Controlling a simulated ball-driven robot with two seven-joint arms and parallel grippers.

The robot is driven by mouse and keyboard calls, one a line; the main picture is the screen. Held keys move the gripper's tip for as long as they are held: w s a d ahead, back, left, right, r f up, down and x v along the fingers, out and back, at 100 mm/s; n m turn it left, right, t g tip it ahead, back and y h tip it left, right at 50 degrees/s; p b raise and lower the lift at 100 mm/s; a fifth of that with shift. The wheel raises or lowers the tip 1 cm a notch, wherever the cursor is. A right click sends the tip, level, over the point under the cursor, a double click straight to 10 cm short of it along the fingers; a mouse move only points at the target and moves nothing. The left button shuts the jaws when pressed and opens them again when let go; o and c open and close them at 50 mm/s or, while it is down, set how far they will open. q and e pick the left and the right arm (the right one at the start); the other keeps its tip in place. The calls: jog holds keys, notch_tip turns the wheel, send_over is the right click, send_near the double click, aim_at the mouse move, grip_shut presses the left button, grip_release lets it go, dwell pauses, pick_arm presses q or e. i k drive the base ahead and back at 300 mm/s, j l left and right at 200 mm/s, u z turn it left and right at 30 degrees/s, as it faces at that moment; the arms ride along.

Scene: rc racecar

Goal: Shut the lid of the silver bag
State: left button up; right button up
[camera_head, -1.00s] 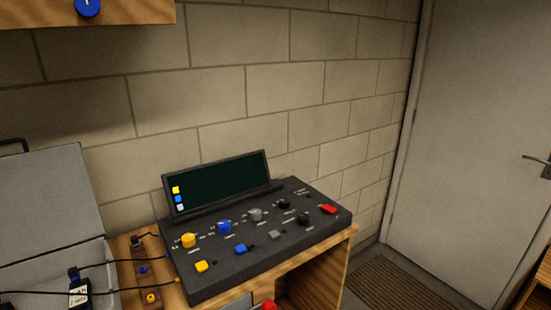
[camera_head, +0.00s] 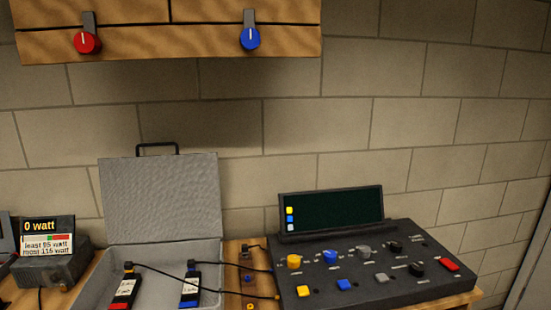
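The silver bag (camera_head: 212,253) is an open grey case on the bench at the lower left of the head view. Its lid (camera_head: 160,197) stands raised at the back, near the wall, with a black handle (camera_head: 157,149) on its top edge. Inside lie a black device with a red and white label (camera_head: 124,291) and one with a blue and white label (camera_head: 190,287). Dark cables run from them over the bag's right side. The bag's front edge is cut off by the picture. Neither of my grippers is in view.
A black control console (camera_head: 370,262) with knobs, buttons and a screen stands right of the bag. A meter reading 0 watt (camera_head: 45,247) stands to the left. A wooden cabinet (camera_head: 180,42) with red and blue knobs hangs above.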

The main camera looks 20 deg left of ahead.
aim_at(153, 199)
jog(key=k+j+u, duration=0.2)
jog(key=u, duration=0.2)
jog(key=k+j+u, duration=0.15)
jog(key=j+u, duration=0.2)
jog(key=k+j+u, duration=0.1)
jog(key=j+u, duration=0.3)
jog(key=l, duration=0.1)
